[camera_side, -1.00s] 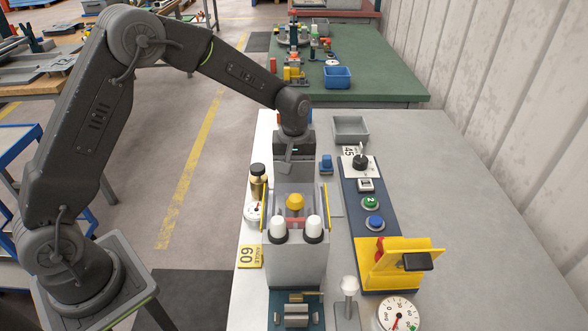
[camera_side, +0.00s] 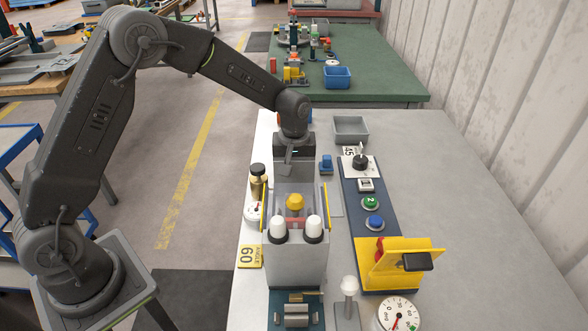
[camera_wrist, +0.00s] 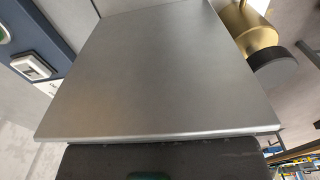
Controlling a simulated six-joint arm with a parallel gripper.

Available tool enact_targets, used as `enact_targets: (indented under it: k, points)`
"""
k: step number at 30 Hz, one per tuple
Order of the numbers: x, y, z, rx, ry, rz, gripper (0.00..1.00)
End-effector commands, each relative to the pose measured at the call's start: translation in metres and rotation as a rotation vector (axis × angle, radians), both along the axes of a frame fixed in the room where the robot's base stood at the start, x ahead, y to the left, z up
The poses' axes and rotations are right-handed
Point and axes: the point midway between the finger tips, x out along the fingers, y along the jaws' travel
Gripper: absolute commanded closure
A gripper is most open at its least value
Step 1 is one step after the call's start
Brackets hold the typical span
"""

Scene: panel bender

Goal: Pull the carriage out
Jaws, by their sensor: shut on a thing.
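My gripper (camera_side: 293,150) points down at the far end of the bending machine (camera_side: 297,262). It is shut, apparently on a flat grey metal piece (camera_wrist: 160,75), which fills the middle of the wrist view. Its near edge lies against the dark body of my gripper (camera_wrist: 165,160). The fingertips and the grip itself are hidden. I cannot tell whether this piece is the carriage or a panel on it. In the side view, a yellow knob (camera_side: 295,202) sits between clear side guards, behind two white-capped posts (camera_side: 278,229).
A brass cylinder with a black cap (camera_side: 258,182) stands close left of the machine. A blue control panel (camera_side: 372,222) with buttons and a yellow bracket (camera_side: 400,264) lie to the right. A grey tray (camera_side: 350,129) stands behind. The table's right side is clear.

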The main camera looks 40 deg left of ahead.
Motion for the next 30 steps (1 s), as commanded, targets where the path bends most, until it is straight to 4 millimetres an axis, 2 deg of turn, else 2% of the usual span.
enact_targets:
  k: [4, 12, 20, 21, 28, 30]
  points:
    - [0.002, 0.002, 0.000, -0.001, -0.001, 0.001, 1.00]
    - [0.024, 0.023, 0.001, 0.000, -0.003, 0.001, 1.00]
    - [0.026, 0.025, 0.001, 0.001, -0.009, 0.002, 1.00]
    - [0.026, 0.025, 0.001, 0.001, -0.010, 0.003, 0.64]
    - [0.024, 0.024, 0.001, 0.001, -0.005, 0.001, 0.42]
    - [0.024, 0.024, 0.001, 0.001, -0.004, 0.001, 0.41]
